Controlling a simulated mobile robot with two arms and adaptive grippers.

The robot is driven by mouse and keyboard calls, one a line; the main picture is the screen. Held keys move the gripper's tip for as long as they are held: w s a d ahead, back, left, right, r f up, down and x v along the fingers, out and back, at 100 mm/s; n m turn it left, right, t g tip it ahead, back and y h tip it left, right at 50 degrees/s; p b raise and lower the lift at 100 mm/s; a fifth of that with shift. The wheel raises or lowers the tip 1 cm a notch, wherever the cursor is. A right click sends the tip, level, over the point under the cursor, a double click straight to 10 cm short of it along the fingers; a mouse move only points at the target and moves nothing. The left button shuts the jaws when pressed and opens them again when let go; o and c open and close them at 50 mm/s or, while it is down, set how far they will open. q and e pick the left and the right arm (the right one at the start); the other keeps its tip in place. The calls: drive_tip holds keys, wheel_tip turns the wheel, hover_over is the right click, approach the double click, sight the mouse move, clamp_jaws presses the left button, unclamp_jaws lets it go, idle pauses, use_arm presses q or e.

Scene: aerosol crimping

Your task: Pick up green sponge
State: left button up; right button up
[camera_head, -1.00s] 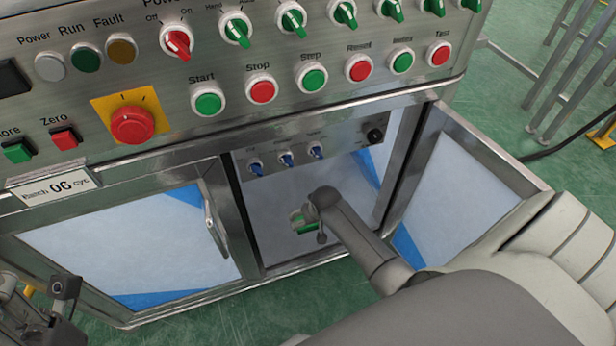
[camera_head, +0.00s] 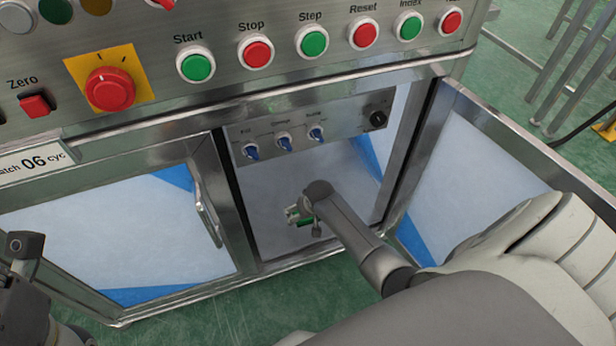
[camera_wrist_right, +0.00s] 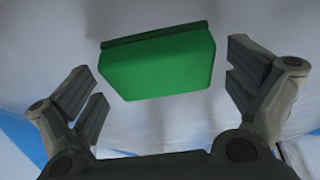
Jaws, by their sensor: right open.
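The green sponge (camera_wrist_right: 158,65) shows in the right wrist view as a green block with a darker top edge. It lies ahead of my right gripper (camera_wrist_right: 165,88), between the lines of its two fingers. The fingers are open, with a gap on each side, and do not appear to touch it.
The steel machine's button panel (camera_head: 255,52) stands above the bay. A small knob panel (camera_head: 310,133) is inside at the back. The right door (camera_head: 465,165) stands open beside my arm; the left door (camera_head: 125,235) is shut. The bay floor around the sponge looks clear.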

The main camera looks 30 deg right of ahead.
drive_tip(key=shift+c, duration=0.3)
drive_tip(key=c, duration=0.7)
drive_tip(key=shift+r, duration=0.15)
